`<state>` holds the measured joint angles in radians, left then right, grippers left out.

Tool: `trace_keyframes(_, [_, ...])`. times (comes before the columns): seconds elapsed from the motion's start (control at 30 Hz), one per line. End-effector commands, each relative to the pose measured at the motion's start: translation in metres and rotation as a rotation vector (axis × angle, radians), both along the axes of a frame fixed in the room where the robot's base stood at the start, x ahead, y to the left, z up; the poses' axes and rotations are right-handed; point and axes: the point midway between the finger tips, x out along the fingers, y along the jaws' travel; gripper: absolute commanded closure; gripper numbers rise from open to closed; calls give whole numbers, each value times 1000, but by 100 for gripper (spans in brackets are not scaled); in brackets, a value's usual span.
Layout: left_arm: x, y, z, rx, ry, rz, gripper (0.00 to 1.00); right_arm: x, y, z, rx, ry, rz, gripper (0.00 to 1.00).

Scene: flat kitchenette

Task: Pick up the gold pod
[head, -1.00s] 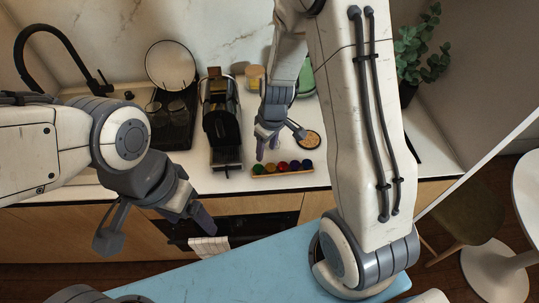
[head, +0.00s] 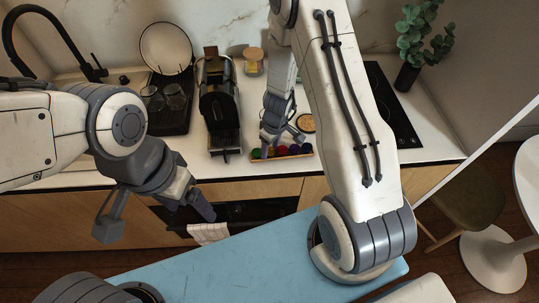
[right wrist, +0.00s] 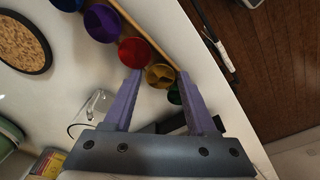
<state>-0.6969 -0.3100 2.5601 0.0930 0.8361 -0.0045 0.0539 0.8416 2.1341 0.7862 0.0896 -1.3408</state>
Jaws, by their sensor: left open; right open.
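The gold pod (right wrist: 159,76) sits in a row of coloured pods, between the red pod (right wrist: 133,52) and the green pod (right wrist: 174,95). In the right wrist view it lies between the open fingertips of my right gripper (right wrist: 160,82); the height gap is hard to tell. In the head view my right gripper (head: 283,141) is over the row at the counter's front, and a finger hides the gold pod. My left gripper (head: 155,222) is open and empty, in front of the counter, well away from the pods.
The pods sit in a wooden holder (head: 308,155) near the counter's front edge. A coffee machine (head: 219,105) stands left of it. A round cork-coloured coaster (right wrist: 22,43) lies behind the row. A black hob (head: 392,110) is to the right.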

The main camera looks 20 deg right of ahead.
Motion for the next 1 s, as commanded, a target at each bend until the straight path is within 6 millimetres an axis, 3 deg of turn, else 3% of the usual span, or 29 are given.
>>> trace_keyframes(0.27, [0,0,-2,0,0,1,20,1,0,-4,0,0,0,43])
trace_keyframes(0.4, [0,0,-2,0,0,1,20,0,0,-3,0,0,0,92])
trace_keyframes(0.43, [0,0,-2,0,0,1,20,0,0,-3,0,0,0,100])
trace_keyframes(1.0, [0,0,2,0,0,0,20,1,0,2,0,-1,0,100])
